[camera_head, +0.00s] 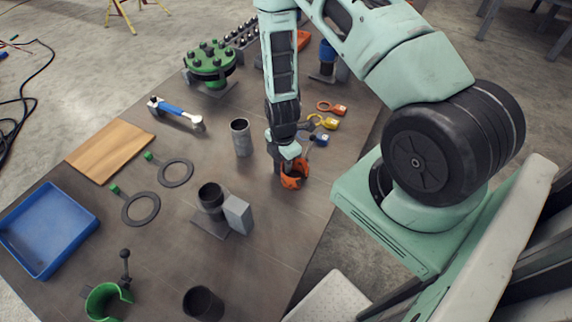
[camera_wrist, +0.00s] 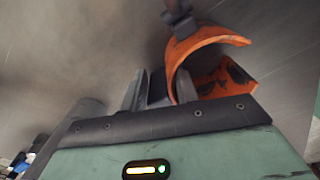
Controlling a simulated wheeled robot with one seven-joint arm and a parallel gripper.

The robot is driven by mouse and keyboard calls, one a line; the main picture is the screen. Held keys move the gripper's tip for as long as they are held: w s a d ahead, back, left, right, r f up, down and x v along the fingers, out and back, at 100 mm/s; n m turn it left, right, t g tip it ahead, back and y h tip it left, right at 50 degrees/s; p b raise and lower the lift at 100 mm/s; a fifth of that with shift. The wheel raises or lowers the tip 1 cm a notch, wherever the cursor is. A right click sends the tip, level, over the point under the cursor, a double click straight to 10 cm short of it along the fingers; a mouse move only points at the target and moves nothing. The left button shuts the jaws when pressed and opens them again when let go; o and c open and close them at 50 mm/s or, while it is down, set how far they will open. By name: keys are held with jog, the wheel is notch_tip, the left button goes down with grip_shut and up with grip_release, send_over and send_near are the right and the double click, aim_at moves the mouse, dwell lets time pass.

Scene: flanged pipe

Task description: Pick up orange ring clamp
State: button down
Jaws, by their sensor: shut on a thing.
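The orange ring clamp (camera_head: 294,177) is in my gripper (camera_head: 286,160) at the right part of the dark table in the head view. In the wrist view the curved orange clamp (camera_wrist: 209,42) sits at the jaws of my gripper (camera_wrist: 155,92), with a dark fitting at its top. The jaws are shut on the clamp. The jaws hide part of it. I cannot tell whether it touches the table.
A grey cylinder (camera_head: 241,137) stands left of my gripper. A dark pipe on a plate with a grey block (camera_head: 238,214) is nearer the front. Several coloured tags, one yellow (camera_head: 330,123), lie just behind. A blue tray (camera_head: 47,228) and two flat gaskets lie at left.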

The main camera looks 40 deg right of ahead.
jog(key=shift+r, duration=0.1)
notch_tip(320, 180, up, 10)
jog(key=b, duration=0.3)
dwell(0.3)
dwell(0.9)
